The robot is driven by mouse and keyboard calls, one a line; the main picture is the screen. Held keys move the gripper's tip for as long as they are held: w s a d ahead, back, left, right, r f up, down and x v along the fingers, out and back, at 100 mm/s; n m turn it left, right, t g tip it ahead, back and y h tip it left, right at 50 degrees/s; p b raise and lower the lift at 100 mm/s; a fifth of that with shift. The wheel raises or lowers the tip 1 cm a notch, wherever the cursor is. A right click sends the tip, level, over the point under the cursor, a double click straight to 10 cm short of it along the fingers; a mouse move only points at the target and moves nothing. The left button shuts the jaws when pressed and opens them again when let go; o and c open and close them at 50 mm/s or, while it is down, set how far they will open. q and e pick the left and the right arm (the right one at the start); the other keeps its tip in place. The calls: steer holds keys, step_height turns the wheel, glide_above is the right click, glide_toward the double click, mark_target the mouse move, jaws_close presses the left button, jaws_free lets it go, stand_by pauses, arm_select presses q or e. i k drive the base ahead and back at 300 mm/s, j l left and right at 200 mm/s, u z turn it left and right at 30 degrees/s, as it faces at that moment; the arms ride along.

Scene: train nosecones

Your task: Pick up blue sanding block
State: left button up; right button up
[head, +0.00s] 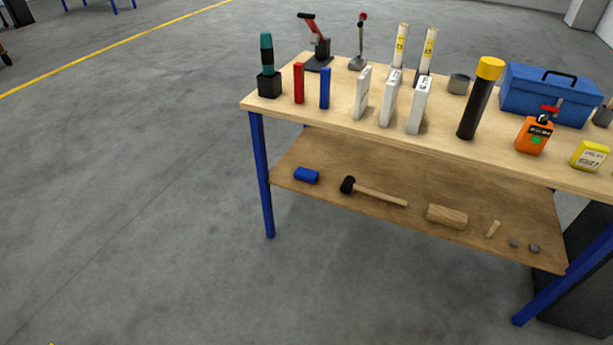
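A small blue block (306,175) lies flat at the left end of the workbench's lower wooden shelf. A thin blue upright block (324,88) stands on the tabletop (350,128), beside a similar red block (299,83). I cannot tell from their looks alone which blue one is the sanding block. Neither of my grippers is in view.
The lower shelf (400,221) also holds a mallet (380,193), a wooden block (447,215) and small pieces. On top are white boxes (390,97), a black-yellow cylinder (480,97) and a blue toolbox (550,95). Blue legs (262,175) bound the shelf. Floor (130,210) at left is clear.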

mark_target(309, 176)
steer(key=u, duration=4.65)
steer(key=z, duration=4.65)
steer(key=i+z, duration=0.5)
steer(key=i, duration=0.95)
